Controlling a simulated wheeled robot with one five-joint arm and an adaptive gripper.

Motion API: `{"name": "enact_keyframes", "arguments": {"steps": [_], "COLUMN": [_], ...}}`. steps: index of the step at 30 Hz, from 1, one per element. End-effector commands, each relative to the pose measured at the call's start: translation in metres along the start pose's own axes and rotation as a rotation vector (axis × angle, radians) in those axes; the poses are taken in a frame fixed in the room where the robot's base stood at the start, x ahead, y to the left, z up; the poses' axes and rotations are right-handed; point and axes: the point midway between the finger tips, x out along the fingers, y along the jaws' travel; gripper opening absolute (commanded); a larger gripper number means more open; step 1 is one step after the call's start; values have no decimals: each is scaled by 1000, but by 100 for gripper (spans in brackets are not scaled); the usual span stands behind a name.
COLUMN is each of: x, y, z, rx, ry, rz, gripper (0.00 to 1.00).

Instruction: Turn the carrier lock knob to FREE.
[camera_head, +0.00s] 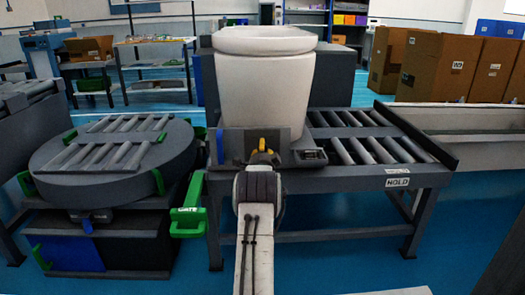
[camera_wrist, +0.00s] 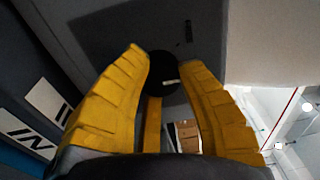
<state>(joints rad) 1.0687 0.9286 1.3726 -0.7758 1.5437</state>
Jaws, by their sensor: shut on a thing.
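The carrier lock knob (camera_wrist: 163,68) is a round black knob with a white pointer mark, on a dark grey plate in the wrist view. My gripper (camera_wrist: 163,72) has its two yellow fingers closed on the knob's sides near the tips. In the head view my gripper (camera_head: 263,152) is at the front of the grey carrier (camera_head: 233,150) under the white toilet (camera_head: 265,85), and it hides the knob there. A small dark mark (camera_wrist: 188,31) lies on the plate beyond the knob. I cannot read which setting the pointer is at.
A roller table (camera_head: 375,150) with a HOLD label stands right of the toilet. A round roller turntable (camera_head: 110,160) stands at left, with a green GATE handle (camera_head: 187,222) between. White labels (camera_wrist: 25,130) show at left in the wrist view. Cardboard boxes (camera_head: 440,65) stand behind.

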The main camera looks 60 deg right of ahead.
Motion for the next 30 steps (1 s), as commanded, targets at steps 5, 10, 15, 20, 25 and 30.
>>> {"name": "enact_keyframes", "arguments": {"steps": [5,10,15,20,25,30], "x": [0,0,0,0,0,-2], "y": [2,2,1,0,0,0], "z": [-1,-1,-1,0,0,0], "rx": [-2,-1,-1,0,0,0], "ry": [2,2,1,0,0,0], "rz": [3,3,2,1,0,-1], "gripper": [1,35,50,62,62,62]}}
